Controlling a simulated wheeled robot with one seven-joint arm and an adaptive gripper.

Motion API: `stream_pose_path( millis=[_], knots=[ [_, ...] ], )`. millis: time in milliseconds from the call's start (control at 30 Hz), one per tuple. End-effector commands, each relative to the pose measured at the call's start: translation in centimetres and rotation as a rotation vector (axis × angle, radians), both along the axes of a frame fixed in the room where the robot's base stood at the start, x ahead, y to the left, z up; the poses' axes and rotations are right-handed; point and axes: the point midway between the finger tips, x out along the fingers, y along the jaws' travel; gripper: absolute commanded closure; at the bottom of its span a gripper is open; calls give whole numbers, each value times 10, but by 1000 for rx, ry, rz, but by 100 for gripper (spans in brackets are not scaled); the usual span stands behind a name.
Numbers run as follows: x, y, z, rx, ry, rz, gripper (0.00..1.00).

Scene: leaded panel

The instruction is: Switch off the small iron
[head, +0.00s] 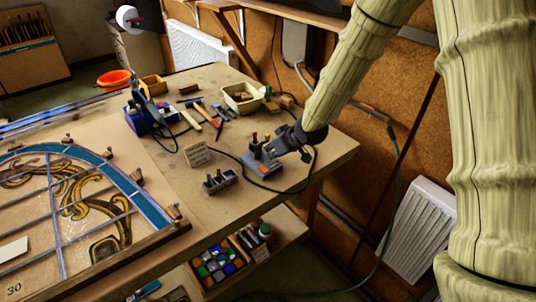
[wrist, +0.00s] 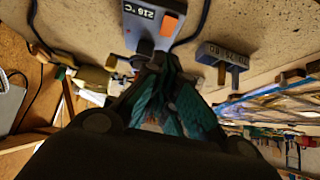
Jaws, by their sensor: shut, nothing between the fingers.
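A small grey iron unit (head: 262,165) with an orange switch stands near the right end of the bench. I cannot tell whether the tips touch the unit.
A blue unit (head: 139,122) with a tool stands farther back left. A small wooden sign (head: 197,155) and a holder (head: 220,182) stand left of the grey unit. The leaded panel (head: 75,215) fills the left. A dark cable loops around the grey unit.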

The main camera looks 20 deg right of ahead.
Motion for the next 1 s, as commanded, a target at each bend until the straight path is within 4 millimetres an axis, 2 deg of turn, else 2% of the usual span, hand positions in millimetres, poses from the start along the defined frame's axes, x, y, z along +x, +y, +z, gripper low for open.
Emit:
stream_pose_path(
  millis=[400,1000],
  knots=[
    [-27,-13,24,0,-2,1,100],
    [-31,-14,27,1,-1,1,100]
  ],
)
